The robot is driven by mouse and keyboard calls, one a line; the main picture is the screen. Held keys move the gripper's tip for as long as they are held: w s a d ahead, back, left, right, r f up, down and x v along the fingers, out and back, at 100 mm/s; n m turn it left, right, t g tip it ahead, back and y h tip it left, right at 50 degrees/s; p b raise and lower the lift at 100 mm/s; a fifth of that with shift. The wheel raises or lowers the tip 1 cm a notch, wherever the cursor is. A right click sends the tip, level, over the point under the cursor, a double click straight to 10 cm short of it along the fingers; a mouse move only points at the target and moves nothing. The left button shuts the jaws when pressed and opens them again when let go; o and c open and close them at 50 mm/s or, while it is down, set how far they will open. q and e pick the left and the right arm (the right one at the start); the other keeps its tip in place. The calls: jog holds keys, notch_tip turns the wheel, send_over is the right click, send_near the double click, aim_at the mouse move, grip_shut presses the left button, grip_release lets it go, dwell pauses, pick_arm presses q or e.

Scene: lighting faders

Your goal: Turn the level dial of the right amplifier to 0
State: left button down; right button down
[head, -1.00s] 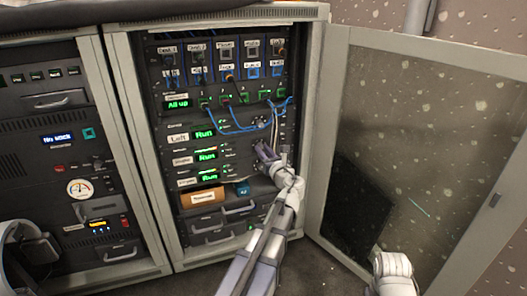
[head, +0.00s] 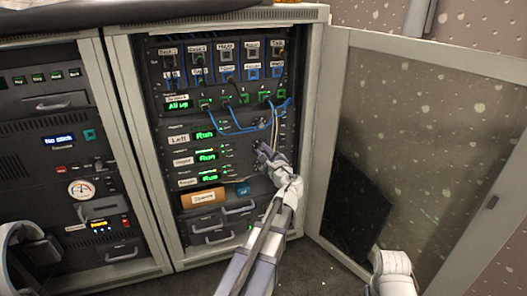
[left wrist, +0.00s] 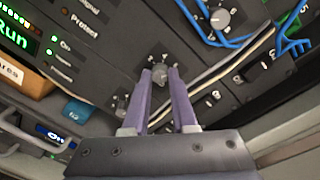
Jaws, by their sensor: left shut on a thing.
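Three amplifiers with green "Run" displays are stacked in the open rack. The top one is labelled "Left" (head: 179,140); the labels of the middle one (head: 182,161) and the bottom one (head: 187,182) are too blurred to read. My left gripper (head: 264,150) is at the panel to the right of the displays. In the left wrist view its fingers are shut on a grey dial (left wrist: 160,73). Another dial (left wrist: 218,17) lies to its upper right and one (left wrist: 120,100) to its lower left. I cannot tell for certain which amplifier the held dial belongs to. My right gripper is out of view.
Blue cables (head: 245,128) hang above the gripper, and pale cables (left wrist: 225,68) run close to the fingers. An orange box (head: 202,198) sits below the amplifiers. The open rack door (head: 335,130) stands to the right. A second rack (head: 60,160) stands to the left.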

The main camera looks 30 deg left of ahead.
pick_arm(q)
jog(key=n, duration=0.4)
jog(key=shift+s, duration=0.1)
jog(key=n, duration=0.8)
jog(key=shift+f+t+h, duration=0.1)
jog(key=shift+t+h, duration=0.2)
jog(key=n, duration=0.3)
jog(key=shift+a+n, duration=0.1)
jog(key=shift+n, duration=0.3)
jog(key=n+b, duration=0.1)
jog(key=n, duration=0.3)
jog(key=shift+t, duration=0.3)
jog(key=n, duration=0.3)
jog(key=shift+f+n, duration=0.1)
jog(key=shift+n, duration=0.3)
jog(key=n, duration=0.4)
jog(key=shift+b, duration=0.4)
jog(key=shift+n, duration=2.1)
